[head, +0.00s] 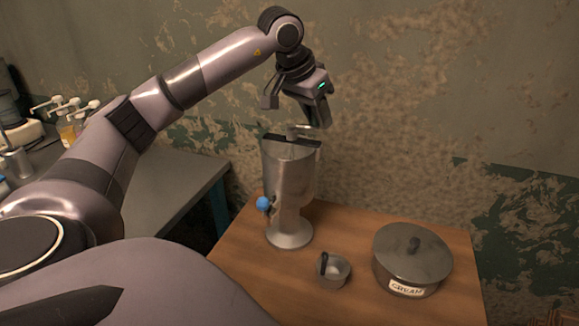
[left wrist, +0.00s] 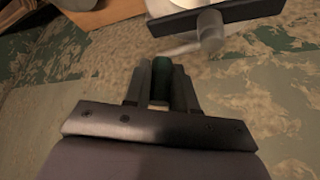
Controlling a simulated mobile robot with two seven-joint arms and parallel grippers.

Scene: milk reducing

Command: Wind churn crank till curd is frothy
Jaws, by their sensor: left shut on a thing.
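The metal churn (head: 288,178) stands upright on the wooden table, with a round foot and a blue-knobbed tap (head: 264,204) on its left side. A dark bar crosses its open top and carries the crank hub (head: 293,131). In the left wrist view the hub (left wrist: 210,28) and crossbar (left wrist: 228,14) are at top right. My left gripper (head: 319,120) is above the right side of the churn's top. In the left wrist view its fingers (left wrist: 160,84) are shut on the green crank handle (left wrist: 162,70). Only a pale patch of the contents (left wrist: 190,3) shows; its froth cannot be judged. My right gripper is out of view.
A lidded metal pot (head: 412,255) labelled "CREAM" stands right of the churn on the wooden table (head: 215,262). A small metal cup (head: 333,272) sits in front. A grey bench (head: 175,190) with jars is behind my left arm. The wall is close behind.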

